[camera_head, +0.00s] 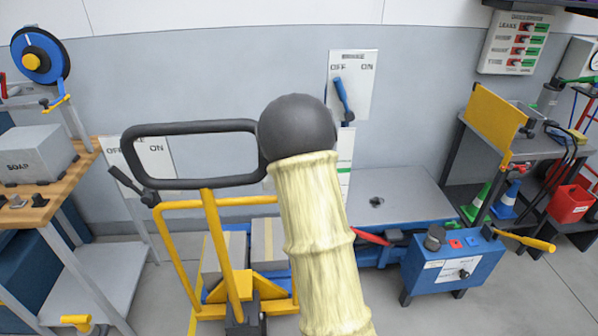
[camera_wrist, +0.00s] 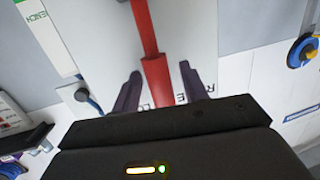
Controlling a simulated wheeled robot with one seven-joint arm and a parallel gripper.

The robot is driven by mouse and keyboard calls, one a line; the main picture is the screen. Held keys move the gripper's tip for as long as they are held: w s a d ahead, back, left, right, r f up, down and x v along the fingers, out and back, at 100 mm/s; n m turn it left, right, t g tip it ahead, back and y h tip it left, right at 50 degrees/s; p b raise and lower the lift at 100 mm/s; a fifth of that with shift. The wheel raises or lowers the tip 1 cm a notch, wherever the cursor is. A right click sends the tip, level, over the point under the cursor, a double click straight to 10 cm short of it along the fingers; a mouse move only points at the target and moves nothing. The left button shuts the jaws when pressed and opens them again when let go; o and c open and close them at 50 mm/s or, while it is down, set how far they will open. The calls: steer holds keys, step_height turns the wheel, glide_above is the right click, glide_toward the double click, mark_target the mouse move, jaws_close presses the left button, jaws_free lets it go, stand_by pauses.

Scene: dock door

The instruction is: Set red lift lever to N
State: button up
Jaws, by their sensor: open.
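The red lift lever (camera_wrist: 146,35) shows in the wrist view, running down from the top edge over a pale panel with partly hidden dark letters. Its thicker red end lies between the two dark fingers of my gripper (camera_wrist: 160,88). The fingers are apart, with a gap visible on each side of the lever. The N mark cannot be made out. In the head view my pale-sleeved arm hides my gripper. A red bar (camera_head: 371,237) shows just right of the arm by the blue lift frame; I cannot tell whether it is the same lever.
A blue lever (camera_head: 342,98) on an OFF/ON wall plate stands behind. A yellow cart with a black loop handle (camera_head: 190,127) is left of my arm. A blue control box (camera_head: 452,265) with a yellow handle (camera_head: 525,240) is at right. Open floor lies at the lower right.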

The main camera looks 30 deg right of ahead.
steer(key=b+v, duration=0.4)
steer(key=v, duration=0.7)
steer(key=shift+s+f, duration=0.2)
steer(key=shift+s, duration=0.2)
steer(key=shift+s+a+b, duration=0.1)
steer(key=shift+a+b, duration=0.05)
steer(key=shift+b, duration=0.35)
steer(key=shift+r+b+v, duration=0.1)
steer(key=shift+b+v, duration=1.2)
steer(key=shift+b, duration=0.3)
steer(key=shift+r+b+v, duration=0.15)
steer(key=shift+b+v, duration=1.15)
steer(key=shift+b, duration=0.3)
steer(key=shift+f, duration=0.1)
